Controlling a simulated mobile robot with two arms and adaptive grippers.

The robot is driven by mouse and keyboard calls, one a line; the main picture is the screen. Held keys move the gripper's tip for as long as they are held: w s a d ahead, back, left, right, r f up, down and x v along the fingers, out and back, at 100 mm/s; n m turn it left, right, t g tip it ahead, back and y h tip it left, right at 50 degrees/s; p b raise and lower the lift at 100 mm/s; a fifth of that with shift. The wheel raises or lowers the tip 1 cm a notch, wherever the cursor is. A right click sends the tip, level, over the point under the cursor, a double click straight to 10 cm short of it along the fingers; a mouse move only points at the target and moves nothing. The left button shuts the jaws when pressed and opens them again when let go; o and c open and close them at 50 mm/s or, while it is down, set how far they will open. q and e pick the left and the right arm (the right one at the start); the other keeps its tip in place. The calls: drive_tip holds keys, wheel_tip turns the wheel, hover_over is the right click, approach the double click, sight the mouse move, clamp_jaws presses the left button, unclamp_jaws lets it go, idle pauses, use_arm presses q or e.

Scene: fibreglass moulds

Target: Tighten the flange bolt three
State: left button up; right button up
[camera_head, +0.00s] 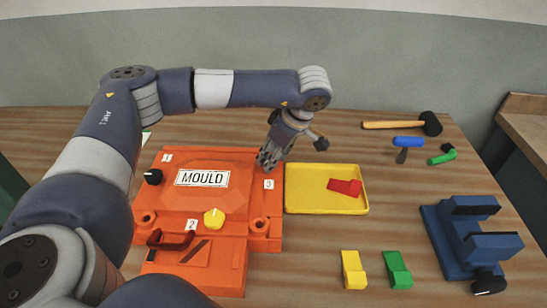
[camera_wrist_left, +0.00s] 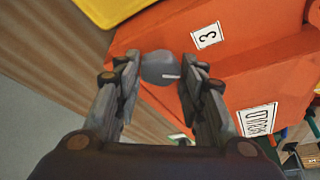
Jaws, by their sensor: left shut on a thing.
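The orange mould (camera_head: 262,210) lies on the table with a "MOULD" plate and labels 1, 2 and 3. Label 3 (camera_head: 268,184) is at its right side; it also shows in the left wrist view (camera_wrist_left: 207,36). Beside it, a grey bolt knob (camera_wrist_left: 161,67) with a pale mark sits at the mould's edge. My left gripper (camera_head: 268,162) comes down there and is shut on this grey knob, its fingers on either side. In the head view the gripper hides the knob. A black knob (camera_head: 153,177) is by label 1, a yellow knob (camera_head: 213,218) by label 2.
A yellow tray (camera_head: 300,204) with a red wedge (camera_head: 345,187) stands right of the mould. A yellow wedge (camera_head: 352,270), a green wedge (camera_head: 397,269) and a blue vice (camera_head: 462,240) are at the front right. A mallet (camera_head: 395,125) and a blue-handled tool (camera_head: 408,142) lie behind.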

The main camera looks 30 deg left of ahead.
use_arm(q)
drive_tip(key=m+b, duration=0.1)
drive_tip(key=m, duration=0.1)
drive_tip(key=m+t+b, duration=0.2)
drive_tip(key=m, duration=0.1)
drive_tip(key=shift+s+a+f+m, duration=0.1)
drive_tip(key=shift+s+f+m, duration=0.1)
drive_tip(key=shift+s+m, duration=0.1)
drive_tip(key=shift+r+m+t+h+b, duration=0.1)
drive_tip(key=shift+m+t+h+b, duration=0.3)
drive_tip(key=shift+m+b, duration=0.55)
drive_tip(key=shift+m, duration=0.65)
drive_tip(key=shift+r+h+b, duration=0.1)
drive_tip(key=shift+h+b, duration=0.2)
drive_tip(key=o, duration=1)
drive_tip(key=shift+o, duration=0.2)
drive_tip(key=v, duration=0.8)
